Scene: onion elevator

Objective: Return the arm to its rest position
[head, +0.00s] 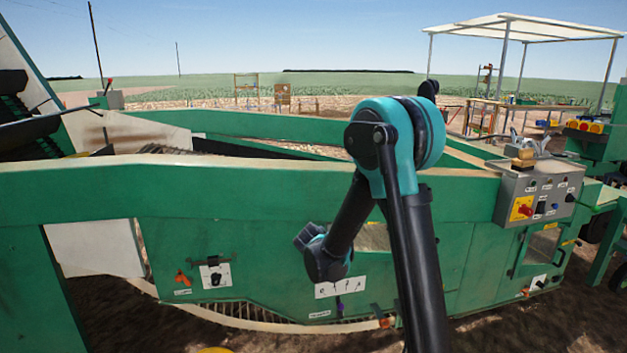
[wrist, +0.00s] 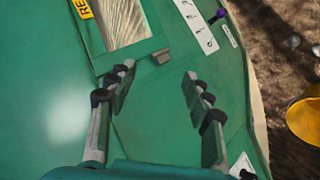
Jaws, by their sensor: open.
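My arm rises at the centre right of the head view and bends down at a teal elbow in front of the green machine (head: 270,190). My gripper is hidden or hard to make out in the head view. In the wrist view my gripper (wrist: 157,90) is open and empty, with its two fingers apart. It faces the green panel (wrist: 60,110) of the machine. A small brown latch or handle (wrist: 161,57) shows between and beyond the fingertips. A white label strip (wrist: 195,25) with a purple knob (wrist: 217,16) is at the upper right.
A grey control box (head: 540,192) with a red switch is mounted on the machine at the right. A yellow object (wrist: 304,118) is at the wrist view's right edge, over brown ground (wrist: 285,65). A white canopy (head: 525,27) stands behind.

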